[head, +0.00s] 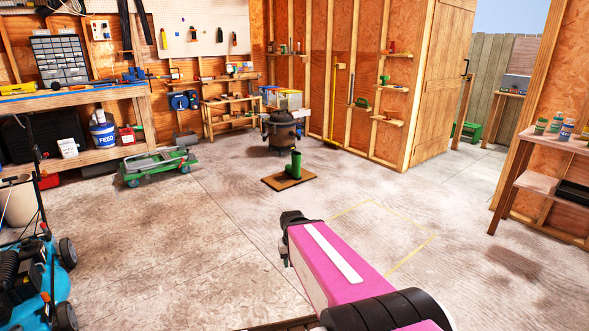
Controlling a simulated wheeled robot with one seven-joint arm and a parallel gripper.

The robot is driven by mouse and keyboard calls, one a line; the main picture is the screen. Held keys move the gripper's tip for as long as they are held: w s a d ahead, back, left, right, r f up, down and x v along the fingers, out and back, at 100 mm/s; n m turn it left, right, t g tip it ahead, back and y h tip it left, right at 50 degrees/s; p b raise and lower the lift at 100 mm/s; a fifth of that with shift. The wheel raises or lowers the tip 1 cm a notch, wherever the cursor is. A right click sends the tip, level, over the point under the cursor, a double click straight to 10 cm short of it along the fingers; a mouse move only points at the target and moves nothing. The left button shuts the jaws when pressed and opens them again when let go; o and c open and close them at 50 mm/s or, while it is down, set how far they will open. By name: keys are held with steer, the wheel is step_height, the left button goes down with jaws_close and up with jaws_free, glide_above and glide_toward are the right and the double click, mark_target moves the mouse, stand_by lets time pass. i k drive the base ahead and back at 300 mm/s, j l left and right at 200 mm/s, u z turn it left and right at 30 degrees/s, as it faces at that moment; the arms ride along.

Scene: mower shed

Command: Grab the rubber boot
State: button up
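A green rubber boot (296,164) stands upright on a flat brown mat (277,183) on the concrete floor, near the middle of the head view. My pink arm reaches forward from the bottom right. The dark end of my arm, where my gripper (284,252) seems to be, is well short of the boot and nearer to me, with bare floor between them. The fingers are mostly hidden behind the arm, so I cannot see whether they are open or shut.
A dark shop vacuum (281,131) stands just behind the boot. A green cart (157,166) is to the left, a blue mower (30,285) at the lower left, a workbench (75,95) along the left wall, and shelving (545,190) at right. The floor ahead is clear.

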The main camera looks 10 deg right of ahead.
mark_target(293, 171)
steer(key=i+u, duration=0.2)
steer(key=i, duration=2.45)
steer(key=i+j, duration=0.1)
steer(key=i, duration=0.8)
steer(key=i+j+z, duration=0.1)
steer(key=i, duration=0.85)
steer(key=i+j+z, duration=0.1)
steer(key=i+z, duration=0.3)
steer(key=i+j+z, duration=0.2)
steer(key=i+z, duration=0.25)
steer(key=i+j+z, duration=0.2)
steer(key=z, duration=0.2)
steer(key=i+j+z, duration=0.25)
steer(key=j+z, duration=0.15)
steer(key=i+j+z, duration=0.15)
steer(key=j+z, duration=0.3)
steer(key=j, duration=0.15)
steer(key=i+j+z, duration=0.1)
steer(key=j+z, duration=0.7)
steer(key=j, duration=0.25)
